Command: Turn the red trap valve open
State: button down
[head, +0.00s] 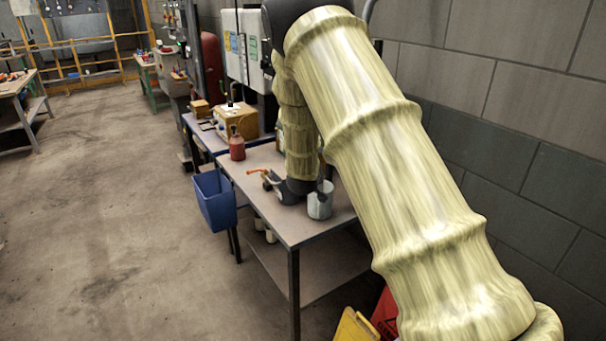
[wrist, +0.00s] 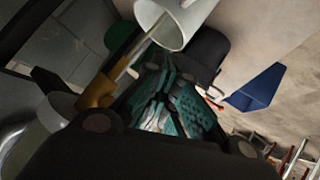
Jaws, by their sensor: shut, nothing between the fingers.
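A small valve with a red-orange handle (head: 257,171) sits on the workbench, just left of my gripper in the head view. I take it to be the red trap valve; its body is partly hidden behind my gripper. My gripper (head: 291,191) is low over the bench, its fingers largely hidden in the head view. In the wrist view my gripper (wrist: 160,115) has its teal finger pads drawn together with nothing held. A small reddish patch beside the fingers there may be the handle, but I cannot tell.
A light grey cup (head: 320,201) stands right of my gripper, and it looms close in the wrist view (wrist: 172,22). A red bottle (head: 237,145) stands farther back. A blue bin (head: 214,200) hangs at the bench's (head: 290,226) left edge. A block wall is at right.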

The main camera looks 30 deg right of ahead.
jog(key=w+a+n+t+h+b, duration=0.1)
jog(key=w+a+n+h+b, duration=0.3)
jog(key=a+n+h+b, duration=0.4)
jog(key=w+d+r+p, duration=0.2)
jog(key=w+d+p, duration=0.3)
jog(key=w+d, duration=0.1)
jog(key=shift+s+d+f+m+h+p, duration=0.1)
jog(key=shift+s+d+f+m+p, duration=0.15)
jog(key=shift+s, duration=0.35)
jog(key=shift+s+d+f+h+p, duration=0.15)
jog(key=shift+s+p, duration=0.2)
jog(key=shift+s, duration=0.3)
jog(key=shift+s+d+f+m+h+p, duration=0.1)
jog(key=shift+s+d+m+p, duration=0.15)
jog(key=shift+s, duration=0.35)
jog(key=shift+a, duration=0.1)
